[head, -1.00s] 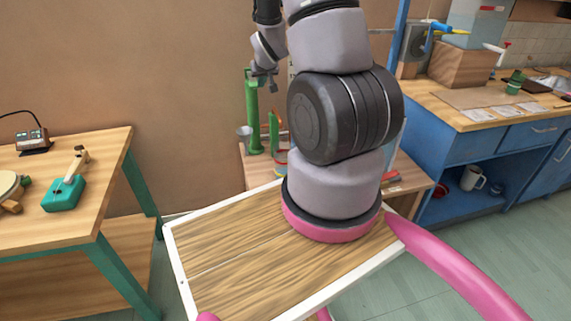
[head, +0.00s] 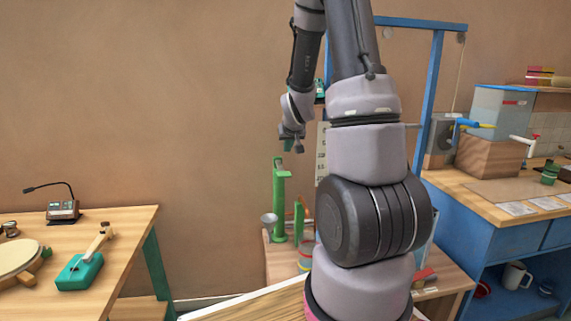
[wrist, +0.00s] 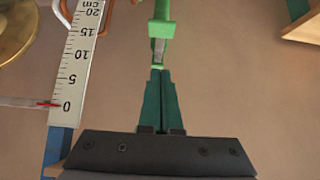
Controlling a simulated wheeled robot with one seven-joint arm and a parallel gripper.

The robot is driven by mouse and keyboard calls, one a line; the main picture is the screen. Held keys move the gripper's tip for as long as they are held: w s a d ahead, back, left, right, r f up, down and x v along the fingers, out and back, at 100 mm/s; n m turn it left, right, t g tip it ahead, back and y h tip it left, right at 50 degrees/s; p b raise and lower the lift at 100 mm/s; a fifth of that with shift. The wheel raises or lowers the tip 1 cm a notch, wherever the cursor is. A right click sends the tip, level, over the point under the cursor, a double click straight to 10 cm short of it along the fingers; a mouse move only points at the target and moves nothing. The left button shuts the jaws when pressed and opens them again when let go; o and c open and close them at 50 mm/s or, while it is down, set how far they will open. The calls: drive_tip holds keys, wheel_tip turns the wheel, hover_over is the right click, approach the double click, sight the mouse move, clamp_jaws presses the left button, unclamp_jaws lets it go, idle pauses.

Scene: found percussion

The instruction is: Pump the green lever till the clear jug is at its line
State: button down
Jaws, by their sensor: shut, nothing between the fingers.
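The green pump (head: 280,205) stands upright on the low wooden bench left of my arm. My gripper (head: 292,146) is shut and empty, just above and to the right of the pump's top in the head view. In the wrist view my dark green fingers (wrist: 160,100) are together, and the bright green pump part (wrist: 161,28) with a grey piece shows beyond their tips. I cannot tell whether the fingers touch it. I cannot make out the clear jug or its line; my arm covers part of the bench.
A white centimetre scale (wrist: 77,62) with a red pointer near 0 stands left of my fingers. A blue frame (head: 431,90) rises behind my arm. A left table (head: 125,232) and blue counter (head: 460,222) flank the bench.

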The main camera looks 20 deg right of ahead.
hover_over(284, 173)
drive_tip(key=s+a, duration=0.1)
drive_tip(key=s, duration=0.2)
wheel_tip(284, 173, down, 7)
drive_tip(key=shift+w+r, duration=0.1)
drive_tip(key=shift+w, duration=0.05)
wheel_tip(284, 173, down, 3)
drive_tip(key=shift+w+f, duration=0.1)
drive_tip(key=shift+f, duration=0.45)
